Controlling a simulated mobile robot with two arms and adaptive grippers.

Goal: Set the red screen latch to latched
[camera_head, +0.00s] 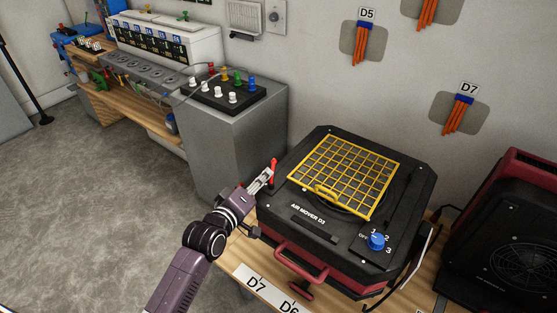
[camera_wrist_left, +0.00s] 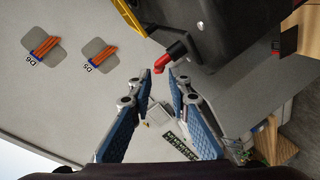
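The red screen latch (camera_head: 273,172) is a small red lever at the left side of the black air mover D3 (camera_head: 310,222). The yellow mesh screen (camera_head: 343,174) lies flat on top of the air mover. My left gripper (camera_head: 266,179) is right by the latch, partly hiding it. In the left wrist view, the bent red latch (camera_wrist_left: 172,56) is on a black mount, with its end near the gap between the fingertips of my left gripper (camera_wrist_left: 163,76). The fingers are apart; I cannot tell whether they touch the latch. My right gripper is not in view.
A blue numbered knob (camera_head: 376,241) is at the air mover's front right corner, and a red handle (camera_head: 300,260) is at its front. A grey cabinet (camera_head: 228,145) stands behind left. Another red and black machine (camera_head: 515,230) is at right. Open floor lies at left.

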